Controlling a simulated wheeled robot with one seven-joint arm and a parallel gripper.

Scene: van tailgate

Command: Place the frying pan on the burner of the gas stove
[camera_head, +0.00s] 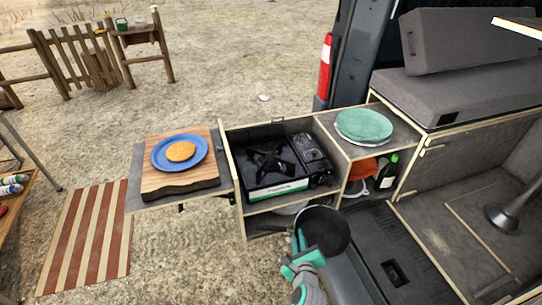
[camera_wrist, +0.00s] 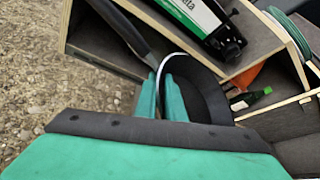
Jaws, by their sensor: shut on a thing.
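The black frying pan (camera_head: 326,228) is in front of and below the stove cabinet, its round dark inside facing up and tilted toward the camera. My gripper (camera_head: 299,240) is shut on the pan at its left edge; the wrist view shows the teal fingers (camera_wrist: 160,98) on either side of the rim, with the dark pan (camera_wrist: 205,92) to their right. A dark bar, apparently the pan's handle (camera_wrist: 122,27), runs up-left from the fingers. The gas stove (camera_head: 285,187) sits in the cabinet's upper tray. Its black burner (camera_head: 268,162) is bare. The stove's front also shows in the wrist view (camera_wrist: 200,15).
A wooden board (camera_head: 205,184) with a blue plate (camera_head: 160,160) lies left of the stove. Cabinet walls (camera_head: 237,190) border the stove. A bottle (camera_head: 388,172) stands in the lower right shelf.

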